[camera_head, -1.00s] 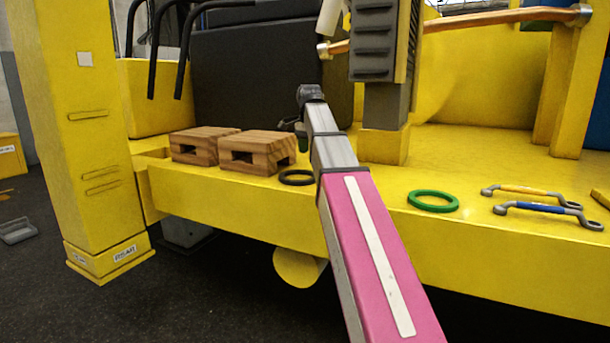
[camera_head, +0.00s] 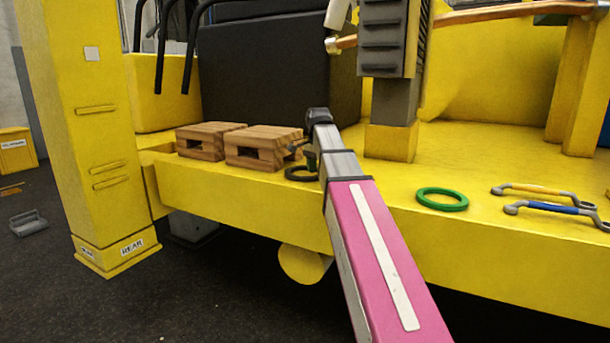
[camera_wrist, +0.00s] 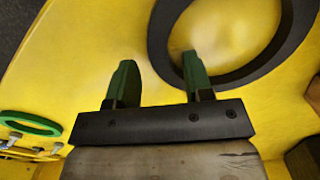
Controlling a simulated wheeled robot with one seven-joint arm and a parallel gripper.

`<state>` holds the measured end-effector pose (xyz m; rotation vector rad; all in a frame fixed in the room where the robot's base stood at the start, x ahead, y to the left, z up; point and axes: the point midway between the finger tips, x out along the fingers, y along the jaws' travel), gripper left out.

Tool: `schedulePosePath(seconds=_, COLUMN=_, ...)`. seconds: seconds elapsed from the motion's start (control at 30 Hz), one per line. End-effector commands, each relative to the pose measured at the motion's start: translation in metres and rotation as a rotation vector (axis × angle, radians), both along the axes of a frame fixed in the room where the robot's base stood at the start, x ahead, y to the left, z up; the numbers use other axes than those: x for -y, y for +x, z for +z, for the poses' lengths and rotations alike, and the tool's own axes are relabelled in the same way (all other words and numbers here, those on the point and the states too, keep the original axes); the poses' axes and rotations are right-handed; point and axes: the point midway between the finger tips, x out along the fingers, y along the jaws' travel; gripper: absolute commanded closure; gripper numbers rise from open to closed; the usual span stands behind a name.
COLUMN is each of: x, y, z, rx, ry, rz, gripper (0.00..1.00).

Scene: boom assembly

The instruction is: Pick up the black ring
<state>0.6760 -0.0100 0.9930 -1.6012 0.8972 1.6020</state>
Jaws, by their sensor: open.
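The black ring (camera_head: 290,176) lies flat on the yellow deck, right of the wooden blocks; my arm hides its right part in the head view. In the wrist view the ring (camera_wrist: 159,38) shows large at the upper right. My gripper (camera_wrist: 159,72) is open and empty, with green fingers. Its right finger overlaps the ring's inner edge, and its left finger is outside the ring, over bare deck. The ring's near-left band lies ahead of the gap between them. In the head view my gripper (camera_head: 308,157) is small and partly hidden, close above the ring.
Two wooden blocks (camera_head: 262,147) (camera_head: 207,140) stand just left of the ring. A grey and yellow post (camera_head: 392,125) rises behind my arm. A green ring (camera_head: 442,199) and wrench-like tools with a yellow (camera_head: 540,189) and a blue (camera_head: 555,209) handle lie to the right.

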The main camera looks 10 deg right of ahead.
Motion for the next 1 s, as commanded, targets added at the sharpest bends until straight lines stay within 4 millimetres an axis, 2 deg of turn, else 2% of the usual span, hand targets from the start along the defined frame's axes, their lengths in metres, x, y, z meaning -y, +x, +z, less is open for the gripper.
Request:
schedulePosePath(seconds=0.13, x=0.000, y=-0.001, z=-0.016, rx=0.000, ry=0.000, rz=0.000, gripper=0.53)
schedulePosePath(seconds=0.37, x=0.000, y=0.000, z=-0.018, rx=0.001, ry=0.001, rz=0.000, gripper=0.53)
schedulePosePath(seconds=0.47, x=0.000, y=0.000, z=-0.018, rx=0.001, ry=0.001, rz=0.000, gripper=0.82)
schedulePosePath(seconds=0.5, x=0.000, y=0.000, z=-0.018, rx=0.001, ry=0.001, rz=0.000, gripper=0.95)
schedulePosePath(seconds=0.53, x=0.000, y=0.000, z=-0.018, rx=0.001, ry=0.001, rz=0.000, gripper=1.00)
schedulePosePath(seconds=1.0, x=0.001, y=0.003, z=-0.013, rx=0.001, ry=0.000, rz=0.001, gripper=1.00)
